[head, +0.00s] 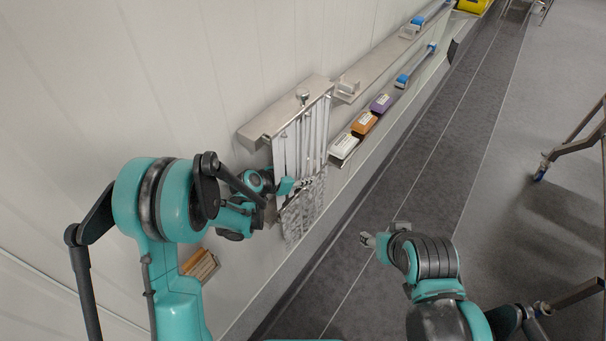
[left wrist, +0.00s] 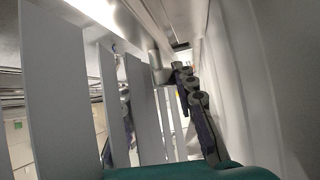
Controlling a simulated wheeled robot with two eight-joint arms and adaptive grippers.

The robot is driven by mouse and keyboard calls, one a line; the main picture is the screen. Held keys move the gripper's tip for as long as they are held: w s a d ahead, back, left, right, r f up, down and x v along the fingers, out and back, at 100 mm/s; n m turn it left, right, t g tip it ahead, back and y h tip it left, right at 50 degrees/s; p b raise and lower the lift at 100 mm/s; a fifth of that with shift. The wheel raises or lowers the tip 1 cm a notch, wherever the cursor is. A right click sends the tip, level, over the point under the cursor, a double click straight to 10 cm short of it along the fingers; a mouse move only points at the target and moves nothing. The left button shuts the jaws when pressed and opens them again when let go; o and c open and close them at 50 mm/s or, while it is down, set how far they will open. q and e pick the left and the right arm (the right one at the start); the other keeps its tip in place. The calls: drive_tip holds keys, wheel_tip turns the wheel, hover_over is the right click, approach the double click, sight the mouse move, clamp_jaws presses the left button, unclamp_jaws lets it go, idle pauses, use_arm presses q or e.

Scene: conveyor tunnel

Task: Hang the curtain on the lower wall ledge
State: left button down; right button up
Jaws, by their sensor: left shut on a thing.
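The curtain (head: 301,140) is a row of pale vertical strips with a crumpled grey lower part. It is at the wall in the head view, with its top close to the front of a metal ledge (head: 262,124); I cannot tell if it rests on it. My left gripper (head: 287,186) is shut on the curtain at its left side, partly hidden by my arm. In the left wrist view, the strips (left wrist: 58,95) fill the left half and dark finger parts (left wrist: 197,112) show beside them. My right gripper (head: 374,240) is over the floor, away from the curtain; its jaw opening is unclear.
Another ledge (head: 375,62) runs above. An orange-brown box (head: 201,265) is near my left arm. Dark floor (head: 420,165) is clear; a metal frame (head: 575,145) stands right.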

sight(299, 187)
use_arm(q)
drive_tip(key=shift+f, duration=0.65)
drive_tip(key=shift+s+f+b, duration=0.1)
drive_tip(key=shift+b, duration=0.45)
drive_tip(key=shift+f, duration=0.1)
wheel_tip(299, 187, down, 3)
drive_tip(key=b, duration=0.3)
drive_tip(key=shift+f, duration=0.1)
drive_tip(key=c, duration=1.1)
unclamp_jaws()
drive_tip(key=shift+c, duration=0.2)
wheel_tip(299, 187, up, 10)
drive_tip(key=shift+r, duration=0.15)
